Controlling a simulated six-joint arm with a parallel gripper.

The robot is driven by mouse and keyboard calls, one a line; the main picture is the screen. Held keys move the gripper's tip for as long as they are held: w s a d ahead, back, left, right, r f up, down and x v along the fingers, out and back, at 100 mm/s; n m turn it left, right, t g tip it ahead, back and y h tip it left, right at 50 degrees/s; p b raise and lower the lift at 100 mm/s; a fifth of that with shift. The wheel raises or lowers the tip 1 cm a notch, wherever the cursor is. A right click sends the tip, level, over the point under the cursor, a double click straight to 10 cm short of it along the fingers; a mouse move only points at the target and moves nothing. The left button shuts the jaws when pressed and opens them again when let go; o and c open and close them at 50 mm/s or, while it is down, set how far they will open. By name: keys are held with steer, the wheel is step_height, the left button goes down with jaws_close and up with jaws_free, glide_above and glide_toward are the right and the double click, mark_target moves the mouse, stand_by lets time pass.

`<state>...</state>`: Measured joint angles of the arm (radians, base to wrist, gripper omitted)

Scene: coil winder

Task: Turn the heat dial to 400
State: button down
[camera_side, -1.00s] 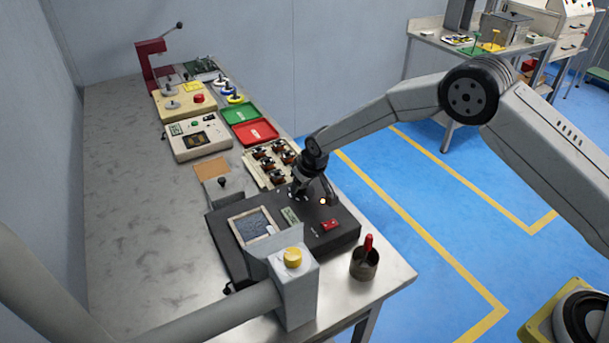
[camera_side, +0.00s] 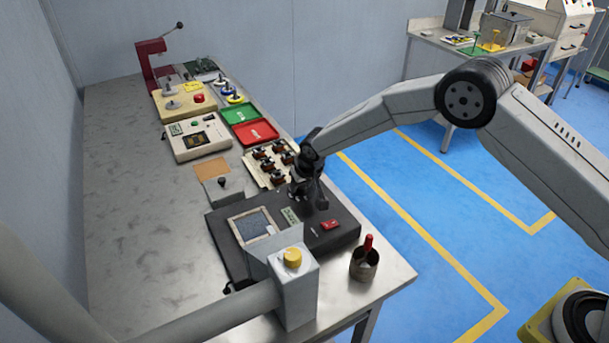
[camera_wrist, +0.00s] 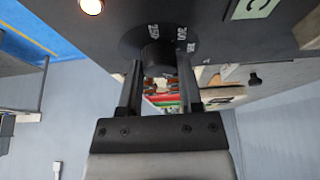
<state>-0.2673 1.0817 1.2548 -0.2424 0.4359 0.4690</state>
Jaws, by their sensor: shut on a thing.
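The heat dial is a round black knob (camera_wrist: 158,58) on a dark disc with white numbers, in the upper middle of the wrist view. The numbers appear tilted and only partly legible; I cannot tell which one the dial points at. My gripper (camera_wrist: 160,68) has one finger on each side of the knob and is shut on it. In the side view my gripper (camera_side: 309,198) reaches down onto the back right part of the dark grey heater unit (camera_side: 340,240). There it hides the dial.
A lit lamp (camera_wrist: 91,6) is near the dial, as is a pale label with a C (camera_wrist: 250,8). The unit has a red switch (camera_side: 330,225) and a framed window (camera_side: 251,226). A tray of coils (camera_side: 262,172) stands close behind. A cup (camera_side: 364,265) stands at right front.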

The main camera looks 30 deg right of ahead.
mark_target(307, 199)
steer(key=shift+c, duration=1.3)
jaws_free()
steer(key=shift+r, duration=0.1)
steer(key=v, duration=0.7)
steer(key=shift+r, duration=0.3)
steer(key=shift+s, duration=0.15)
steer(key=s+d+r, duration=0.2)
steer(key=s+d, duration=0.3)
steer(key=s, duration=0.5)
steer(key=s+d+r+g, duration=0.1)
steer(key=s+d, duration=0.4)
steer(key=s, duration=0.4)
steer(key=s+d+r+g, duration=0.1)
steer(key=s+d, duration=0.3)
steer(key=s, duration=0.6)
steer(key=shift+s+d+r, duration=0.35)
steer(key=shift+d+r, duration=0.05)
steer(key=shift+r, duration=0.5)
